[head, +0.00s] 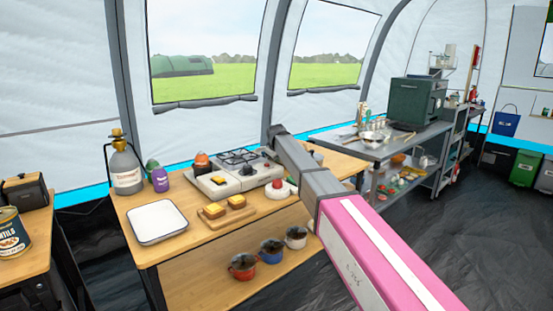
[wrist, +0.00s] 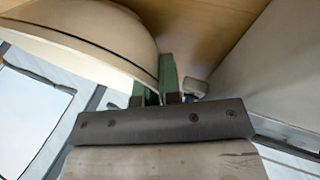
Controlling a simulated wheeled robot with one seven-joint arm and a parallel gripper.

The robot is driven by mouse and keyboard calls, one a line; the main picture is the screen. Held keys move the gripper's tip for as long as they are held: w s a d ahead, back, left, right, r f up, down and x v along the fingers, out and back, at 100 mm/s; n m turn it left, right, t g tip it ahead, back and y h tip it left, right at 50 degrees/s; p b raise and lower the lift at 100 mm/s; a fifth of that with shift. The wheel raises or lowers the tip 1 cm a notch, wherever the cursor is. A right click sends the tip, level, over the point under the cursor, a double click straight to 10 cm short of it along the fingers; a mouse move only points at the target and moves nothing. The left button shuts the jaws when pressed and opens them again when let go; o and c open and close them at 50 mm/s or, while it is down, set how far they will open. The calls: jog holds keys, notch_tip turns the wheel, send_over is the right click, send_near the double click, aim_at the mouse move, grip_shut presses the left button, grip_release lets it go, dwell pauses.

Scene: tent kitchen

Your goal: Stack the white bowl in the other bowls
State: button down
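A white bowl (wrist: 95,35) with a dark line near its rim fills the upper left of the wrist view. My gripper (wrist: 156,88) has green fingers set close together at the bowl's rim, one on either side of it. They look shut on the rim. The bowl covers part of one finger. In the head view my arm reaches over the wooden table, and the gripper and held bowl are hidden behind it. I cannot make out the other bowls with certainty.
A metal table (head: 385,149) stands farther right.

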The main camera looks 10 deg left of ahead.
jog(key=shift+f, duration=0.3)
